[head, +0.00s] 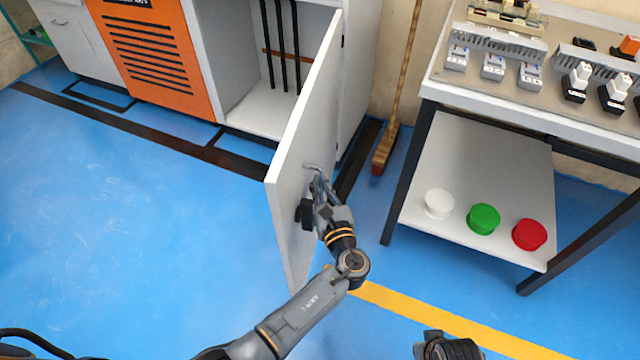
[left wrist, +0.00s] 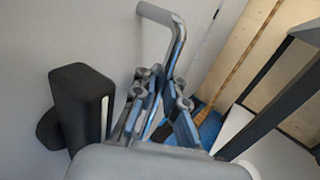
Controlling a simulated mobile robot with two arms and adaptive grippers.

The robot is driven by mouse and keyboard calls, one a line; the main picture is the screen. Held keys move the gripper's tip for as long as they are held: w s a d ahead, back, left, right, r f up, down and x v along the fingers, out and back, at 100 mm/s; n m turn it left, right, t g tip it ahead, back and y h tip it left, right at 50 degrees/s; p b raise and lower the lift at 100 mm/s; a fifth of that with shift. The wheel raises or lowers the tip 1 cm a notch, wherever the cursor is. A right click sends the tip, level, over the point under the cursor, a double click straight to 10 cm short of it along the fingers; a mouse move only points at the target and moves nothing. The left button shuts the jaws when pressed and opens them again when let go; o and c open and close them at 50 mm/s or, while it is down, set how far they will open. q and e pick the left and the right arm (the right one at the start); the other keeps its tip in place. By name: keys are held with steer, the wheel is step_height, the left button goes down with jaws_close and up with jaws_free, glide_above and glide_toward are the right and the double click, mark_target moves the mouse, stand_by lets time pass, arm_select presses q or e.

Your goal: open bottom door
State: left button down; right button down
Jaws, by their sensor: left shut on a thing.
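The bottom door (head: 297,170) is a pale grey panel. It stands swung well out from the cabinet, and the compartment (head: 262,85) behind it is exposed, with dark vertical bars inside. My left gripper (head: 318,182) is at the door's outer face, shut on the door handle (head: 313,167). In the left wrist view the bent metal handle (left wrist: 172,32) runs down between the fingers (left wrist: 158,95). A black block (left wrist: 82,100) sits beside the fingers there, against the door. My right gripper is not clearly shown; only a dark part of my right arm shows at the bottom edge.
A workbench (head: 432,88) with a lower shelf stands at the right; white, green and red round pieces (head: 484,219) sit on that shelf. A broom (head: 386,150) leans on the wall between cabinet and bench. The blue floor (head: 130,230) at left is clear.

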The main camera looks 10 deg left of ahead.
arm_select(q)
steer(key=shift+s+d+f, duration=0.2)
steer(key=shift+d+f, duration=0.05)
steer(key=shift+f, duration=0.1)
steer(key=c, duration=1.4)
jaws_free()
steer(key=shift+r, duration=0.25)
steer(key=v, duration=1.2)
steer(key=shift+w, duration=0.1)
